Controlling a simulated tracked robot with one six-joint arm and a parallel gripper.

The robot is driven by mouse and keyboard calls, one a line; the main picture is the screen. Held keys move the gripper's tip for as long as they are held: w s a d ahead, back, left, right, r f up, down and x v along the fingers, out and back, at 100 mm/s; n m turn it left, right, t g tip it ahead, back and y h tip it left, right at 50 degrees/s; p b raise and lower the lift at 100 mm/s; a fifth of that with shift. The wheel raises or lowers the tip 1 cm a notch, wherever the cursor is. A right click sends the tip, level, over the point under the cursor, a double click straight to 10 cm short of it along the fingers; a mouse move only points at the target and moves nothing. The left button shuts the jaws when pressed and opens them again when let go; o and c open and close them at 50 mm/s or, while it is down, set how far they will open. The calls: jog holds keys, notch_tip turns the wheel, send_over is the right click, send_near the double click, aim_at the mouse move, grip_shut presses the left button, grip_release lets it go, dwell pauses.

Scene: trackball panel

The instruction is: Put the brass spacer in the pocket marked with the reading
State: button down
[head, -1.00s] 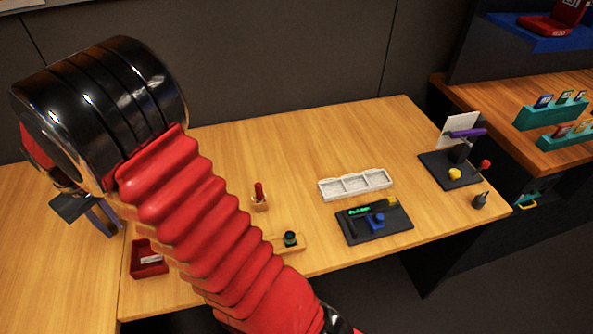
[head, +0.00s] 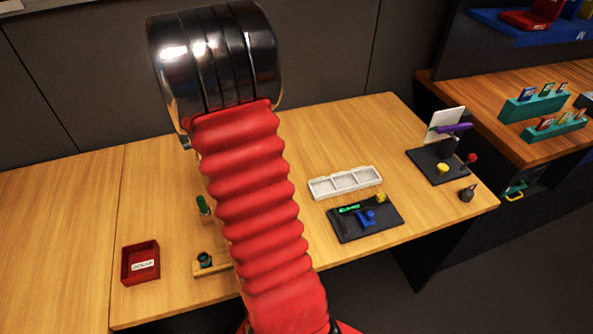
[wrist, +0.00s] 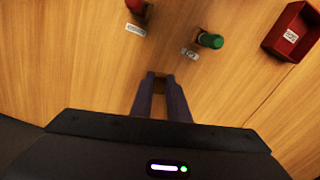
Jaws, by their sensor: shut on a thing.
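In the wrist view my gripper (wrist: 160,84) points down over the wooden table, its two fingers close together. A small brownish piece, which looks like the brass spacer (wrist: 160,83), shows between the fingertips; its shape is mostly hidden. In the head view the gripper is hidden behind my red arm. A white tray with three pockets (head: 345,182) stands right of the arm; any marks on the pockets are too small to read. In front of it lies a dark panel (head: 385,226) with a lit green display (head: 349,209), too small to read, and a blue part (head: 366,217).
A green peg (head: 203,205), a wooden block with a dark knob (head: 205,260) and a labelled red bin (head: 141,262) stand left of the arm. A red peg (wrist: 137,6) shows in the wrist view. A dark stand (head: 436,166) is at the right. The back middle is clear.

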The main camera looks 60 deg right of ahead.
jog(key=s+d+m, duration=0.3)
jog(key=s+d, duration=0.7)
jog(key=s, duration=0.3)
jog(key=shift+d+r, duration=0.25)
jog(key=shift+r, duration=0.1)
jog(key=shift+w, duration=0.1)
jog(key=shift+f, duration=3.1)
jog(key=shift+f, duration=1.9)
jog(key=c, duration=1.7)
grip_release()
jog(key=shift+f, duration=0.1)
